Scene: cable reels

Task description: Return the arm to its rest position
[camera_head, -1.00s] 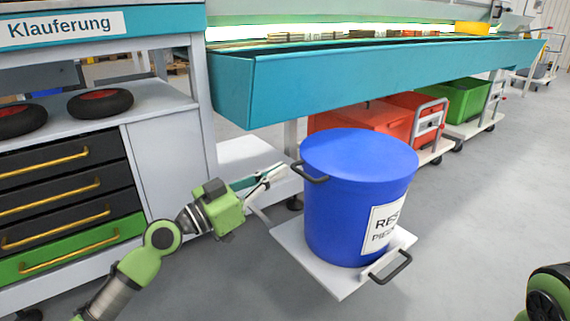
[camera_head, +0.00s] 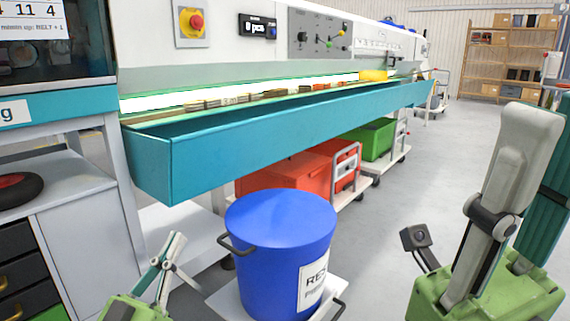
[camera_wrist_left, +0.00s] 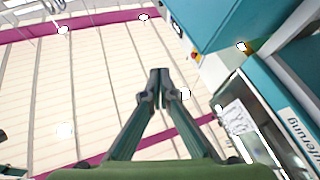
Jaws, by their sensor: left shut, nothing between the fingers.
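My left gripper (camera_head: 174,243) shows at the lower left of the head view, green-bodied with its thin fingers pointing up. It is shut and empty, to the left of the blue barrel (camera_head: 282,250). In the left wrist view its fingertips (camera_wrist_left: 159,76) meet in a point, with nothing between them, facing the ceiling and pale wall panels. My right gripper (camera_head: 530,185) stands large at the right edge of the head view, fingers up. Part of it is cut off by the frame, so its opening is unclear.
The blue lidded barrel stands on a white trolley (camera_head: 228,302). A long teal trough (camera_head: 290,145) runs above red crates (camera_head: 290,178) and a green crate (camera_head: 372,140). A workbench (camera_head: 85,205) with drawers is at left. Grey floor (camera_head: 400,200) is open at right.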

